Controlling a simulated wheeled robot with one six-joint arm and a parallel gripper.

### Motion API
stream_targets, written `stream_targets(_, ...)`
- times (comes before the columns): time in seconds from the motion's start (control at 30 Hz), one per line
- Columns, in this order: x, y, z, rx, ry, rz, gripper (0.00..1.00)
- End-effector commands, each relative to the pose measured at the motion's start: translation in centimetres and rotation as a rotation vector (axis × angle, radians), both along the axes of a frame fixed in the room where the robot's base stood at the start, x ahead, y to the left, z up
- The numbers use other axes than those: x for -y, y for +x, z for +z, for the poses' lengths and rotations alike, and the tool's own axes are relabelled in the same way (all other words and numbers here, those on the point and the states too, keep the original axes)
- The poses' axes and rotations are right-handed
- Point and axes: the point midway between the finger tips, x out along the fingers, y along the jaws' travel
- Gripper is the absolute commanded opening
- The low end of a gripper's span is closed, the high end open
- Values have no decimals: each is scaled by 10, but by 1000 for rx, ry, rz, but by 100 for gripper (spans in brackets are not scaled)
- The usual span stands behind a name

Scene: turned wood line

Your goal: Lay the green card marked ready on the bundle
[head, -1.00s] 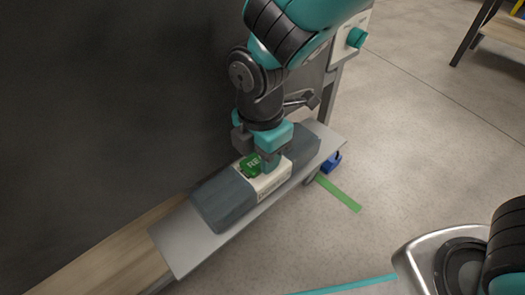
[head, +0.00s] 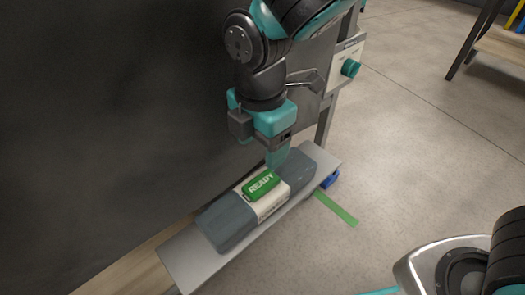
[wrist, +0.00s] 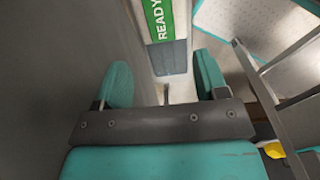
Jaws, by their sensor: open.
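The green card marked READY (head: 261,185) lies flat on top of the bundle (head: 229,219), across its pale band. The bundle is a long grey block on a grey shelf (head: 187,262). The card also shows at the top of the wrist view (wrist: 158,18). My gripper (head: 277,160) is above the bundle, just beyond the card's upper right end, and clear of the card. In the wrist view its two teal fingers (wrist: 161,84) are wide apart with nothing held between them.
A dark wall or panel (head: 110,110) stands close behind the shelf. A control box with a teal knob (head: 350,68) is at the upper right. A blue object (head: 330,179) and a green floor strip (head: 336,208) lie beside the shelf. The floor to the right is mostly clear.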

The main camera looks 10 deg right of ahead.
Motion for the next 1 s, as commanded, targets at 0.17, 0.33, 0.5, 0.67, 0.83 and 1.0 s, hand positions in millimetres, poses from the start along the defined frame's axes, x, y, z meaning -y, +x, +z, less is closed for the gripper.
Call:
stream_targets(0.17,0,0,18,0,0,0,67)
stream_targets(0.33,2,0,22,-1,4,-19,67)
stream_targets(0.5,31,-12,43,-26,75,-318,67)
stream_targets(0.67,69,-45,70,-103,183,-831,67)
stream_targets(0.83,93,-82,85,-210,260,-1284,67)
stream_targets(1.0,101,-101,90,-276,289,-1502,67)
